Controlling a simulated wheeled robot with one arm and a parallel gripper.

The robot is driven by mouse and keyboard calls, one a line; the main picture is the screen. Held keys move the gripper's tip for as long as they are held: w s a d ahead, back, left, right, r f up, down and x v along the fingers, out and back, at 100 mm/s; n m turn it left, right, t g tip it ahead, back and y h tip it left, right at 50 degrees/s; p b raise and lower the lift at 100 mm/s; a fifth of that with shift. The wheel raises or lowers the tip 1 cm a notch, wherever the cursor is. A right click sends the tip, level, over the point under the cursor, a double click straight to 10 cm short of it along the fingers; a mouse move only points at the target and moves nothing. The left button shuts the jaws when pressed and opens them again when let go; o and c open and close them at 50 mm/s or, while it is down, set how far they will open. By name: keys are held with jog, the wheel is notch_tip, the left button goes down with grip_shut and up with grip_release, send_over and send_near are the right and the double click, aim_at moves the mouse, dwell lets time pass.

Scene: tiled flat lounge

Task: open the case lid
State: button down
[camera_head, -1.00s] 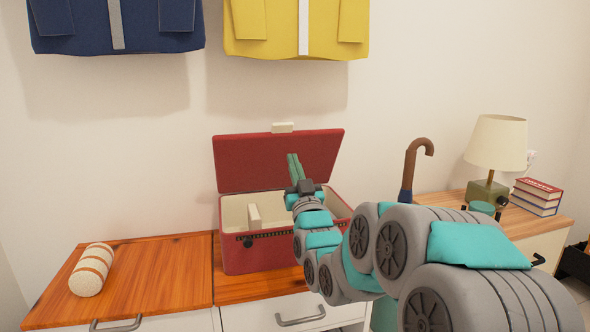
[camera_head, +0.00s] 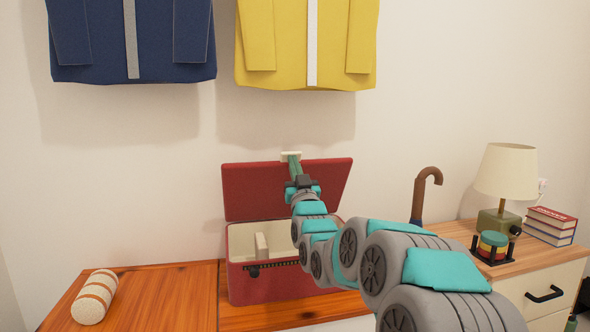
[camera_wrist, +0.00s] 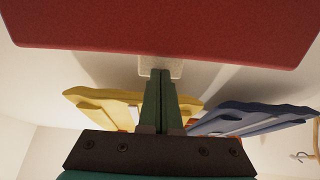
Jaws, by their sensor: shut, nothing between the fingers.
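The red case (camera_head: 275,287) stands on the wooden cabinet top, its cream inside showing. Its red lid (camera_head: 250,190) stands raised at the back, near the wall. A cream tab (camera_head: 285,156) sits on the lid's top edge. My gripper (camera_head: 292,158) is shut and empty, with its green fingertips at the tab and overlapping it in the picture. In the wrist view the lid (camera_wrist: 160,25) fills the top, and the fingertips (camera_wrist: 160,75) lie over the tab (camera_wrist: 175,66). I cannot tell whether they touch it. My arm hides the case's right part.
A striped cream roll (camera_head: 95,297) lies on the cabinet at left. An umbrella (camera_head: 419,195) stands right of the case. A lamp (camera_head: 507,172), a stacked-ring item (camera_head: 492,246) and books (camera_head: 550,225) are on the right cabinet. Blue (camera_head: 95,45) and yellow (camera_head: 265,45) jackets hang above.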

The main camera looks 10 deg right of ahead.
aim_at(290, 152)
jog(key=shift+r, duration=0.1)
jog(key=shift+g, duration=0.9)
jog(key=p+x, duration=0.1)
jog(key=x, duration=0.1)
jog(key=r+p+x, duration=0.1)
jog(key=x, duration=0.1)
jog(key=shift+w+g+p, duration=0.3)
jog(key=shift+w, duration=0.1)
